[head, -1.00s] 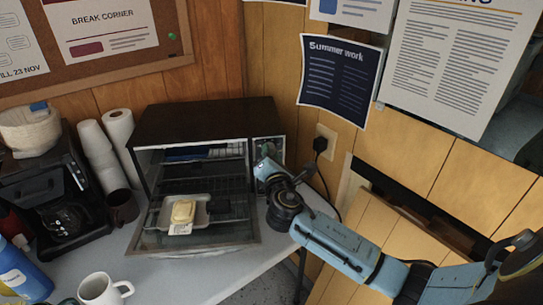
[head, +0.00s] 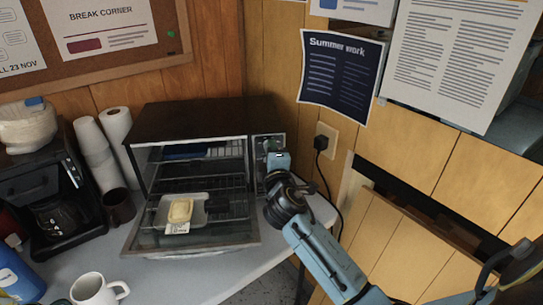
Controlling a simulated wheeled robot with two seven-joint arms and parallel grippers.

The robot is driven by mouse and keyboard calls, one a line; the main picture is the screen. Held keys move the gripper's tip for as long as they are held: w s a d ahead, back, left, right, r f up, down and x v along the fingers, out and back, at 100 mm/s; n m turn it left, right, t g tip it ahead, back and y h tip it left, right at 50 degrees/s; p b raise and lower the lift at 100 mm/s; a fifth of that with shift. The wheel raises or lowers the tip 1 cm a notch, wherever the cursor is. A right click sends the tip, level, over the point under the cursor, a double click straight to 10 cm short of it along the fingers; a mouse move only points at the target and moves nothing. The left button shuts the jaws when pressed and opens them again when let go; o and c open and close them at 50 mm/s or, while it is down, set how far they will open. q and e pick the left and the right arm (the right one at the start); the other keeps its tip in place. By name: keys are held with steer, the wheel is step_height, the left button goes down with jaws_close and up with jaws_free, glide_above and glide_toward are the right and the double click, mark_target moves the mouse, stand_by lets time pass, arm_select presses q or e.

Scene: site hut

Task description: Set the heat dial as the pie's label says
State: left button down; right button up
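The toaster oven (head: 195,122) stands on the counter with its glass door (head: 190,238) folded down. The pie (head: 180,210) is pale yellow and sits in a grey tray (head: 198,215) at the oven's front opening. A small white label (head: 176,228) is at the tray's front; its print is too small to read. The control panel (head: 259,143) is on the oven's right front. My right gripper (head: 277,160) is at this panel and covers part of it. The heat dial cannot be made out. Whether the fingers are open or touch a dial is unclear. My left gripper is out of view.
A white mug (head: 97,290) is at the front. A plugged socket (head: 325,145) with a hanging cord is on the wall right of the oven.

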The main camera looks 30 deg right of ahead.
steer(key=shift+m+b, duration=0.35)
steer(key=shift+m, duration=4.55)
steer(key=o, duration=1)
steer(key=v, duration=1.3)
steer(key=shift+s+p, duration=0.2)
steer(key=shift+p, duration=0.2)
